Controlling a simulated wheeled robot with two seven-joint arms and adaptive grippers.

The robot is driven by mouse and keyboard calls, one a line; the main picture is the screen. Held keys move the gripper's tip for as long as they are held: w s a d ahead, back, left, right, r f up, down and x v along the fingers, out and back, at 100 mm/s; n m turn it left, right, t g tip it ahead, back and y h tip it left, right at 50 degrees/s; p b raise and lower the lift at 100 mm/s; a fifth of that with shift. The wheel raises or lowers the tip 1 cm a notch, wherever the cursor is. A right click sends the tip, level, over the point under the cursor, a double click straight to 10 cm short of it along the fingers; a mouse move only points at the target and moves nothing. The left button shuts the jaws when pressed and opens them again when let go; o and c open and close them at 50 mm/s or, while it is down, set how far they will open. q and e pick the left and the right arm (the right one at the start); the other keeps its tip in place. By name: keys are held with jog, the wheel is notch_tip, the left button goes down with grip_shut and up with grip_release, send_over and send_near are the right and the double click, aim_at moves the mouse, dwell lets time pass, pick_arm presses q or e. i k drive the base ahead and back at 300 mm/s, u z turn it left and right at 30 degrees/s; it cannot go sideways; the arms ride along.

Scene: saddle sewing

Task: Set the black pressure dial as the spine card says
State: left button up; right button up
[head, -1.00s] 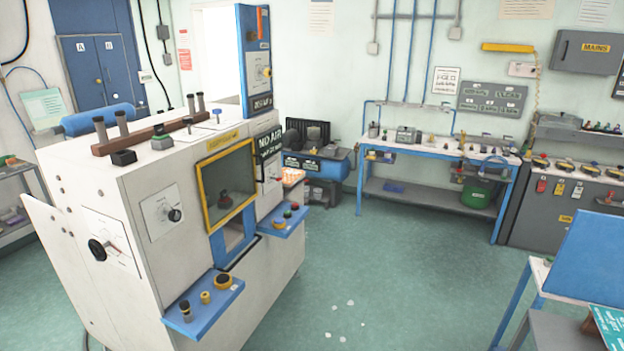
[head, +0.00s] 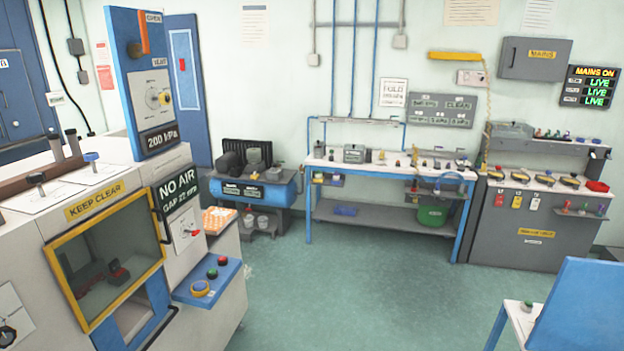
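A black dial knob (head: 8,335) on a white plate is cut off at the lower left edge of the head view, on the front of the white machine (head: 25,245). A dial with a yellow-tipped knob (head: 165,98) is on the blue column, above a "200 kPa" plate (head: 160,138). I cannot tell which dial is the pressure dial. I cannot make out a spine card. Neither gripper is in view.
A yellow-framed window (head: 160,270) marked "KEEP CLEAR" is on the machine. A blue shelf (head: 228,272) with buttons juts out beside it. A blue-legged bench (head: 310,230) and a grey cabinet (head: 480,235) stand at the back wall. The green floor (head: 350,290) between is clear.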

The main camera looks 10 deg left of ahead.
aim_at(36, 178)
jog(key=i, duration=3.8)
jog(key=z, duration=0.15)
jog(key=k, duration=0.75)
